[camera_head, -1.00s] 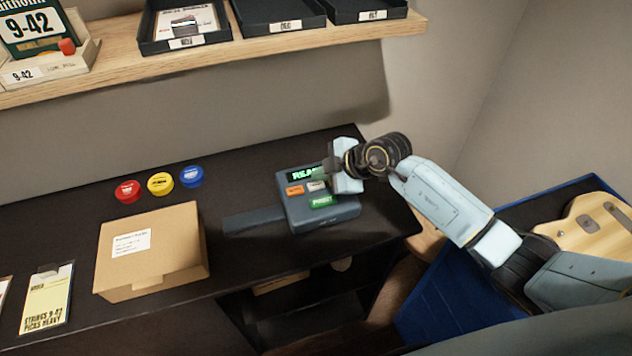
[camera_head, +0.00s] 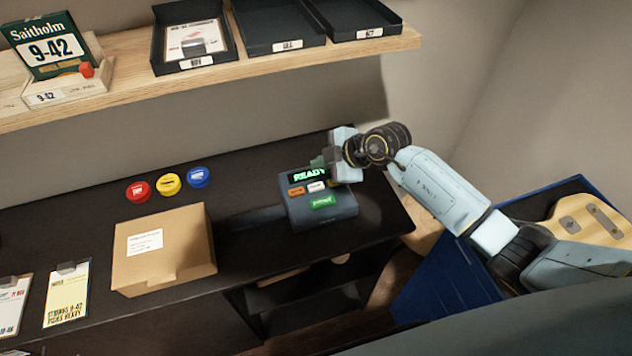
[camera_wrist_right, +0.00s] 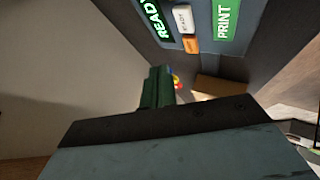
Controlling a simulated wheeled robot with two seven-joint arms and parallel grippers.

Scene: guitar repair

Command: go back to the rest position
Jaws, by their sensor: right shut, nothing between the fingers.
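My right gripper (camera_head: 320,163) is shut and empty. It is over the back right part of a dark label printer (camera_head: 325,213) on the black bench. The printer has a lit READY display (camera_head: 309,175), an orange button, a white button and a green PRINT button (camera_head: 321,202). In the right wrist view the green fingertips (camera_wrist_right: 157,88) are together, with the printer's panel (camera_wrist_right: 205,20) beyond them at the top. I cannot tell whether the fingers touch the printer. My left gripper is not in view.
A cardboard box (camera_head: 163,250) stands on the black bench (camera_head: 60,230), with red, yellow and blue round tins (camera_head: 169,184) behind it. A wooden shelf (camera_head: 240,66) with black trays runs above. A blue bin (camera_head: 450,285) holding a wooden guitar body (camera_head: 585,222) stands at the right.

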